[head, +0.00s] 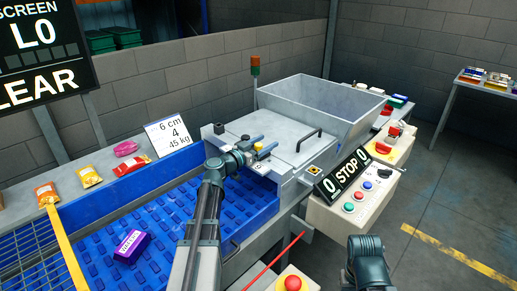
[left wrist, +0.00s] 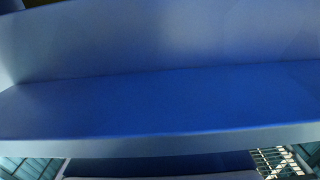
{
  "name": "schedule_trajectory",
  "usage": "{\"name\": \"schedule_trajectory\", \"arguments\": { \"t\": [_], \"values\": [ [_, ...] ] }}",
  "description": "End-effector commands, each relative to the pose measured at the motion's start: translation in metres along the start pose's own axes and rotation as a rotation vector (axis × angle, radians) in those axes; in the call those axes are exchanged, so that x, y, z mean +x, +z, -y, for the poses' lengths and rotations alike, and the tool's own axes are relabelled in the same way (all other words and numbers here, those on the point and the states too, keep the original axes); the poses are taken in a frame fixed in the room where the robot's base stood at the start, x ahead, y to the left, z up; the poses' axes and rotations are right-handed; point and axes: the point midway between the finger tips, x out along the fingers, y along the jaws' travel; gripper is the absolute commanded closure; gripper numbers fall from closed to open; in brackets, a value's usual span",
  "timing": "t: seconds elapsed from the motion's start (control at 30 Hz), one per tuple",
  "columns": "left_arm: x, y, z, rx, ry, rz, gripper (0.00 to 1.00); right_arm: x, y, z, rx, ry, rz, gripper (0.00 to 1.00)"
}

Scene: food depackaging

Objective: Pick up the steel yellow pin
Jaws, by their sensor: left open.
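My left gripper (head: 262,146) is open at the front left edge of the grey machine's lid. A small yellow spot (head: 258,146) shows between its fingers; it may be the yellow pin, but it is too small to be sure. I cannot tell whether the fingers touch it. The gripper and wrist partly hide this corner of the machine. The left wrist view shows mainly a blue surface (left wrist: 160,105) with a pale edge, and no pin can be made out there. My right gripper is not in view; only a dark link of my right arm shows at the bottom.
The grey machine (head: 285,140) has a hopper (head: 325,100) behind and a button panel (head: 360,190) at right. A blue conveyor (head: 165,225) carries a purple pack (head: 131,246). Several snack packs lie along the ledge at left. A red rod (head: 275,262) slants below the machine.

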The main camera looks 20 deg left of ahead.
Motion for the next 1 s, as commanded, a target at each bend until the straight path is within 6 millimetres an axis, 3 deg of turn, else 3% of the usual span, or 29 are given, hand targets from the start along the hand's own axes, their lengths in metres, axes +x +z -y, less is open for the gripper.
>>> {"name": "schedule_trajectory", "arguments": {
  "t": [0.13, 0.53, 1.0],
  "values": [
    [-0.0009, 0.0, -0.0002, 0.0, 0.0, 0.0, 0.3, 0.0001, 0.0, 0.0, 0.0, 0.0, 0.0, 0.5],
    [-0.0012, 0.0, 0.0, 0.0, 0.0, 0.0, 1.0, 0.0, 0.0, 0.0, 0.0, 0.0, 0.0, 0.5],
    [-0.0012, -0.0051, 0.0, 0.0, 0.0, 0.0, 1.0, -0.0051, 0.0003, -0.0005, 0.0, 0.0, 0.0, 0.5]
  ]
}}
